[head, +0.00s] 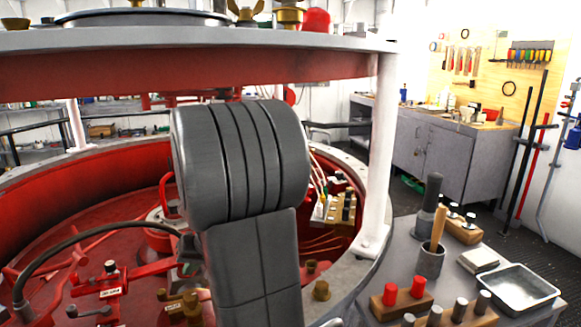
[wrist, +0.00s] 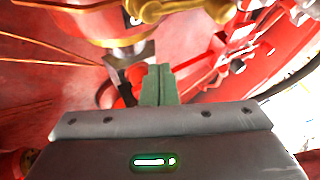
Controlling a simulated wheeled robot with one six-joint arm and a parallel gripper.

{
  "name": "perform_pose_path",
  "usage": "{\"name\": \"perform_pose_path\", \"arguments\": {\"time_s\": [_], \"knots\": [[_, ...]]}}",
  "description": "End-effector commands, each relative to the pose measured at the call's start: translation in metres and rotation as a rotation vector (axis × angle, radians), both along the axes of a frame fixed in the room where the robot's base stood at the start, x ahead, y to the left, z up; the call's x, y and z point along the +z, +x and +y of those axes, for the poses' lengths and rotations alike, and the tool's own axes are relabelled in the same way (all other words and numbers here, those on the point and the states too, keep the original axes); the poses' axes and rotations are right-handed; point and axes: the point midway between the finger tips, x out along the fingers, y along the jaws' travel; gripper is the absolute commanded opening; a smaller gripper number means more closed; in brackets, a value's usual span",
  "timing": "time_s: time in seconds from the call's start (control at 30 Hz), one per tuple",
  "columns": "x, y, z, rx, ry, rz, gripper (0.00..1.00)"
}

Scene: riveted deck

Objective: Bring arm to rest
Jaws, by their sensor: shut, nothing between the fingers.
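My gripper (wrist: 158,84) shows in the wrist view as two greenish fingers pressed together, shut and empty. It points into red machinery with a gold-coloured ring (wrist: 150,30) and thin orange wires around it. A dark metal part (wrist: 120,72) stands just left of the fingertips; I cannot tell whether they touch. In the head view my grey arm stands upright in the middle, in front of the red round well (head: 60,212). The gripper itself is hidden in the head view.
A grey shelf (head: 300,38) on white posts (head: 380,150) spans above the well. At right, a grey table holds a metal tray (head: 517,288), a cup with a wooden handle (head: 430,260) and a block with red pegs (head: 403,297). Dark floor lies open beyond.

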Motion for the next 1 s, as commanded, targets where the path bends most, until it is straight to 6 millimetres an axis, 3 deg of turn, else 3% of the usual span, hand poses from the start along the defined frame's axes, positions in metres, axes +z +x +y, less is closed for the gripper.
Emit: {"name": "perform_pose_path", "arguments": {"time_s": [0.3, 0.6, 1.0], "knots": [[0.006, -0.001, -0.011, -0.2, 0.001, -0.001, 0.0], [0.026, -0.009, -0.025, -0.194, 0.0, -0.002, 0.0], [0.028, -0.01, -0.026, -0.193, -0.001, 0.001, 0.0]]}}
